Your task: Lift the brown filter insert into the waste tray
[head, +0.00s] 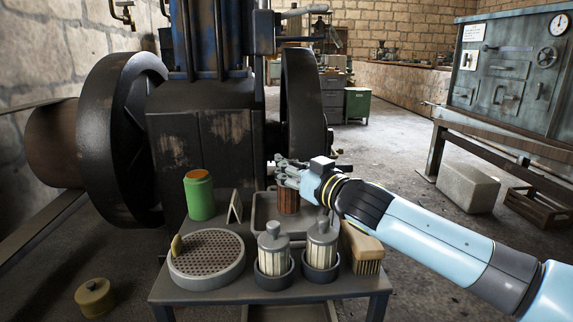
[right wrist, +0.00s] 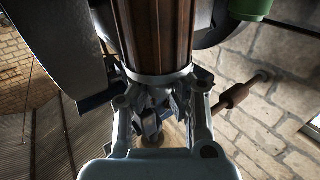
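The brown filter insert (head: 289,201) is a ribbed upright cylinder at the middle of the head view. It shows large in the right wrist view (right wrist: 155,35), with a pale ring at its gripped end. My right gripper (head: 286,171) comes in from the right, and its fingers close around that end, also in the right wrist view (right wrist: 160,100). The gripper hides the insert's top in the head view. A shallow grey tray (head: 257,222) lies under and behind the insert. I cannot tell whether the insert's lower end touches it. My left gripper is not in view.
Two pale filters in dark cups (head: 273,254) (head: 320,247) stand in front of the tray. A brush (head: 362,248) is at their right. A round perforated tray (head: 207,257), a green canister (head: 200,195) and a small card (head: 235,207) are left. A black engine (head: 205,145) stands behind.

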